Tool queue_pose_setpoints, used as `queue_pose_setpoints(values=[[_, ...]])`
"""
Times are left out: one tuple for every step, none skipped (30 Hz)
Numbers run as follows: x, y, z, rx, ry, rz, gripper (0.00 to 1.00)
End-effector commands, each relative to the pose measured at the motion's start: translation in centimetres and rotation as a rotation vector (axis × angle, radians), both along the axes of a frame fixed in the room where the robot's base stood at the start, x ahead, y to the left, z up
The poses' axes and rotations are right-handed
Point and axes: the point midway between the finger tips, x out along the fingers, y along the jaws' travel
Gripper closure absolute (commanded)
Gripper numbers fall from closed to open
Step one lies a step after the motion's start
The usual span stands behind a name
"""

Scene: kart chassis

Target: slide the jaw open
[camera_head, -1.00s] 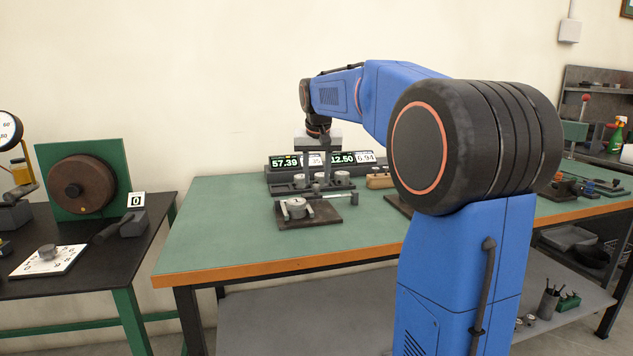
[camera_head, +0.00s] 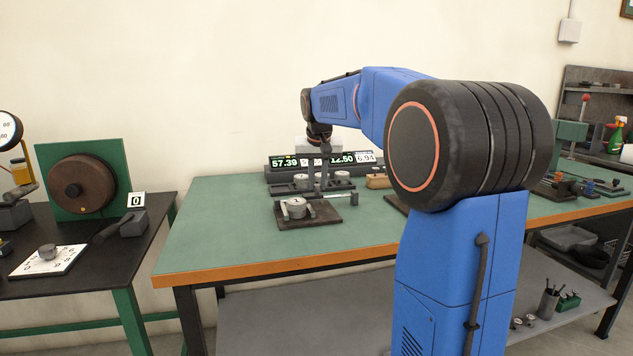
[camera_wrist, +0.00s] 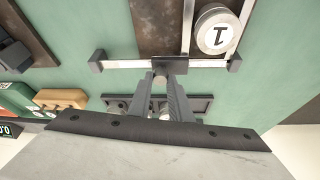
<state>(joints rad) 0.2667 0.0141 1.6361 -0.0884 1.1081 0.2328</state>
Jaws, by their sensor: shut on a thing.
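A dark plate (camera_head: 325,216) on the green bench carries a caliper-like fixture with a pale rail (camera_wrist: 120,64) ending in dark blocks. Two pale jaw arms extend from the rail with a round metal disc marked 1 (camera_wrist: 218,33) between them; the disc also shows in the head view (camera_head: 296,208). The sliding jaw (camera_wrist: 187,28) is on the disc's left in the wrist view, with a narrow gap. My gripper (camera_wrist: 161,84) is shut on a small dark knob (camera_wrist: 160,75) at the rail. It also shows in the head view (camera_head: 318,188).
Behind the fixture stand a dark tray with several metal discs (camera_head: 342,179) and digital readouts (camera_head: 284,163). A wooden block (camera_head: 377,181) lies to their right. The bench's front left (camera_head: 225,235) is clear.

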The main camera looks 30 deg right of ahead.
Motion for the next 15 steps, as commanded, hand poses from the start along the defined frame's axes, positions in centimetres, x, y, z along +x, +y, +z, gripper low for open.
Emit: queue_pose_setpoints(values=[[-0.1,-0.4,0.0,0.0,0.0,-0.003,1.0],[-0.2,-0.7,0.0,0.0,0.0,-0.003,1.0],[-0.3,-1.2,0.0,0.0,0.0,-0.003,1.0],[-0.4,-1.5,0.0,0.0,0.0,-0.003,1.0],[-0.5,-1.8,0.0,0.001,0.0,-0.004,1.0],[-0.6,-2.2,0.0,0.0,0.0,-0.003,1.0],[-0.7,-2.5,0.0,0.0,0.0,-0.003,1.0],[-0.8,-2.6,0.0,-0.001,-0.001,-0.002,1.0],[-0.8,-2.7,0.0,-0.001,-0.001,-0.001,1.0],[-0.8,-2.7,0.0,-0.001,-0.001,-0.001,1.0],[-0.8,-2.7,0.0,-0.001,0.0,0.0,1.0],[-0.8,-2.7,0.0,-0.001,0.0,0.0,1.0],[-0.8,-2.7,0.0,-0.001,0.0,0.0,1.0],[-0.8,-2.7,0.0,-0.001,0.0,0.0,1.0],[-0.8,-2.7,0.0,-0.001,0.0,0.0,1.0]])
